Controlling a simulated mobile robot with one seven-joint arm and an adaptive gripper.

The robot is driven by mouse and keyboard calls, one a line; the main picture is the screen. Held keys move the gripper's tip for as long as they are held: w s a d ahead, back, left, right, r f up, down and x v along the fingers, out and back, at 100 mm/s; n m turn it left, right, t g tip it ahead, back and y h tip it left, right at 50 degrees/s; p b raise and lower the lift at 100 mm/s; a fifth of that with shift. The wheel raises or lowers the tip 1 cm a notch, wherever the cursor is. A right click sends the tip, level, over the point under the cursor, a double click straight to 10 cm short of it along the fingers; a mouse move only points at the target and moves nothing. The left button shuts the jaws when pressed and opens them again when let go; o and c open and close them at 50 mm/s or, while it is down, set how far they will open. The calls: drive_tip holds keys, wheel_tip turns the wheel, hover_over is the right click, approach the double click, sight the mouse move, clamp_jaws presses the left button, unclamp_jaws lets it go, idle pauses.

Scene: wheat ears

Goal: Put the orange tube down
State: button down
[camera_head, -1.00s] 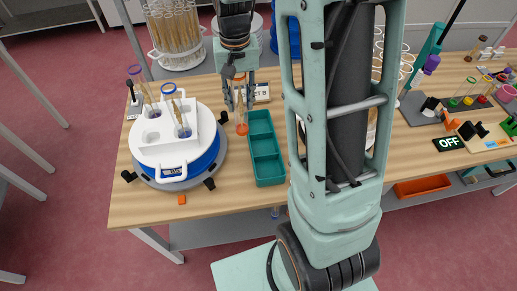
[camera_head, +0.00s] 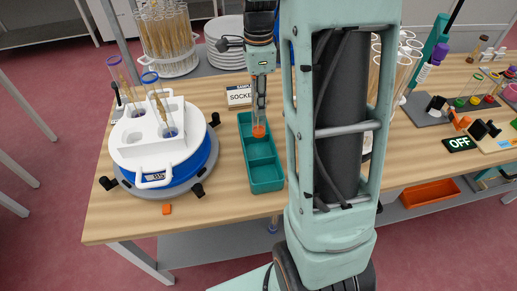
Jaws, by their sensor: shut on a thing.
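My gripper (camera_head: 259,103) points down and is shut on the orange tube (camera_head: 259,131). Only the tube's orange lower end shows clearly; the fingers cover most of the rest. The tube looks upright. Its orange end is over or inside the far compartment of the teal tray (camera_head: 266,173). I cannot tell whether it touches the tray floor.
A white rack on a round blue-sided device (camera_head: 163,180) stands left of the tray, holding a purple-ringed tube (camera_head: 115,72) and a blue-ringed tube (camera_head: 152,82).

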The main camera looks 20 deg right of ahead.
sight(258, 125)
drive_tip(key=shift+f, duration=4.8)
drive_tip(key=c, duration=1.5)
unclamp_jaws()
wheel_tip(258, 125, up, 12)
drive_tip(key=shift+r, duration=0.15)
